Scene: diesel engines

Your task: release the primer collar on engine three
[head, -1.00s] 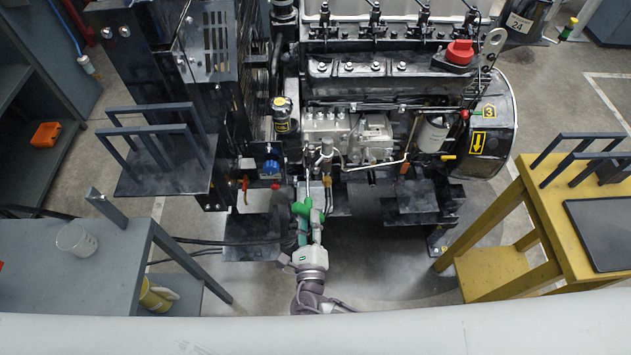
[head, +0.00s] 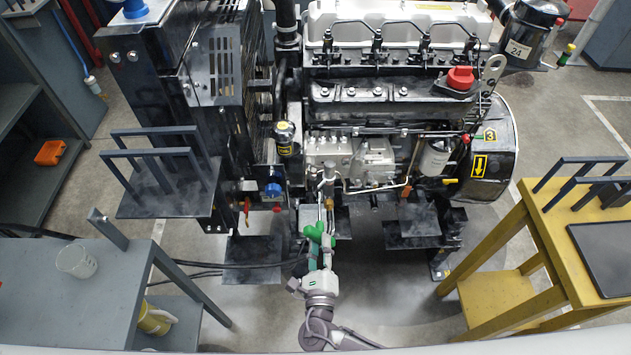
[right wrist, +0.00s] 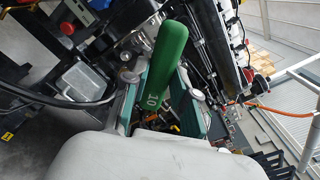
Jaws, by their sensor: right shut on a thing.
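In the right wrist view the tool's green handle (right wrist: 165,62), marked "10", lies between the teal finger pads (right wrist: 162,108). I cannot tell whether the tool touches the engine. My left gripper is out of view.
A grey bench (head: 115,262) with a clear beaker (head: 77,261) is at lower left. A yellow table (head: 548,245) with a dark panel (head: 607,258) is at right. Black hoses (head: 230,265) run left of my arm. Open floor lies below the engine's front.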

